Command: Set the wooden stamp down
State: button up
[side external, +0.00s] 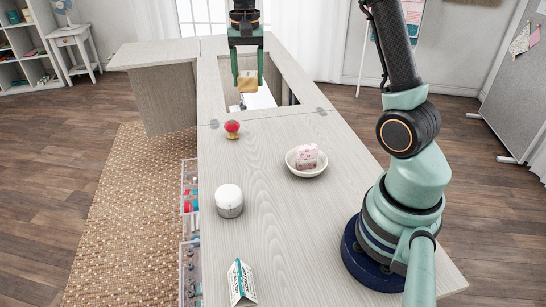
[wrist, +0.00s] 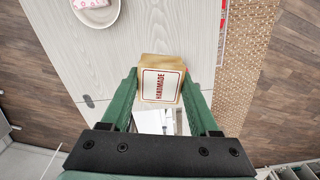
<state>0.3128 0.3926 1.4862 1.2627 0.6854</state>
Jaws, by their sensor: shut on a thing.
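The wooden stamp (side external: 247,84) is a light wood block, held in the air at the far end of the cabinet, above the rectangular opening. In the wrist view the wooden stamp (wrist: 161,83) shows a white face with a red border and red lettering reading "HANDMADE". My gripper (side external: 247,80) points down with its green fingers on either side of the stamp, shut on it. The gripper also shows in the wrist view (wrist: 160,90). White surfaces show in the opening below the stamp; how far below is hard to tell.
On the cabinet top (side external: 265,235) stand a red pincushion (side external: 232,127), a white bowl (side external: 291,167) with a pink patterned block (side external: 307,154), a white round tin (side external: 229,203) and a folded card (side external: 241,281). Open drawers (side external: 190,187) stick out at the left. Much of the top is bare.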

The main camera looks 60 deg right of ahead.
jog(key=s+d+m, duration=0.3)
jog(key=s+d, duration=0.2)
jog(key=d, duration=0.8)
jog(key=m, duration=0.4)
send_over(323, 129)
notch_tip(323, 129, down, 20)
jog(key=shift+d+r, duration=0.1)
jog(key=shift+f, duration=0.2)
jog(key=o, duration=1.4)
jog(key=shift+c, duration=0.2)
